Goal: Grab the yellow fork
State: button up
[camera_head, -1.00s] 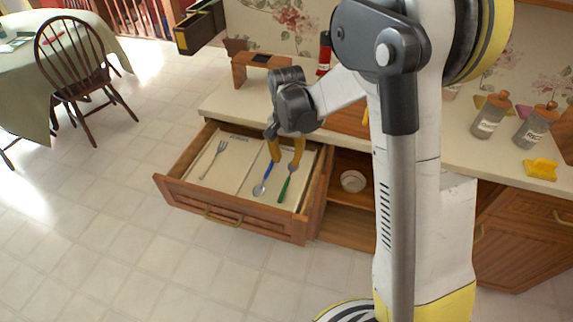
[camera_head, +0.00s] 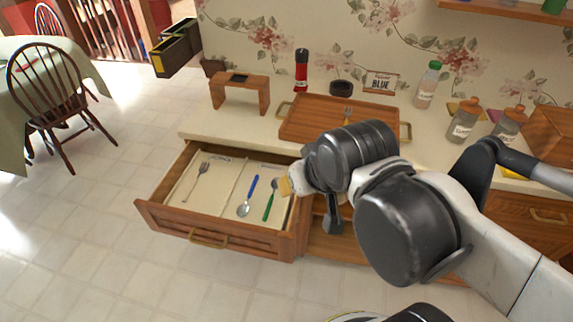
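A small fork (camera_head: 347,113) with a yellowish look lies on the wooden tray (camera_head: 300,128) on the counter; it is too small to make out well. Another fork (camera_head: 202,170), with a grey head and tan handle, lies in the left part of the open drawer (camera_head: 170,218). My gripper (camera_head: 287,187) is over the drawer's right edge, below and left of the tray, apart from both forks. One yellow fingertip shows; my arm hides most of the gripper, so I cannot tell its opening or whether it holds anything.
A blue-handled spoon (camera_head: 248,195) and a green-handled utensil (camera_head: 270,200) lie in the drawer. A wooden stand (camera_head: 240,90), a red pepper mill (camera_head: 301,70), a dark bowl (camera_head: 341,88) and bottles (camera_head: 428,85) stand around the tray. The counter's left front is clear.

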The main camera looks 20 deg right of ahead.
aim_at(346, 113)
jog(key=j+z, duration=0.15)
jog(key=z, duration=0.3)
jog(key=j+z, duration=0.15)
jog(key=z, duration=0.3)
jog(key=j+z, duration=0.15)
jog(key=z, duration=0.3)
jog(key=j+z, duration=0.1)
jog(key=z, duration=0.35)
jog(key=k+j+z, duration=0.1)
jog(key=z, duration=0.35)
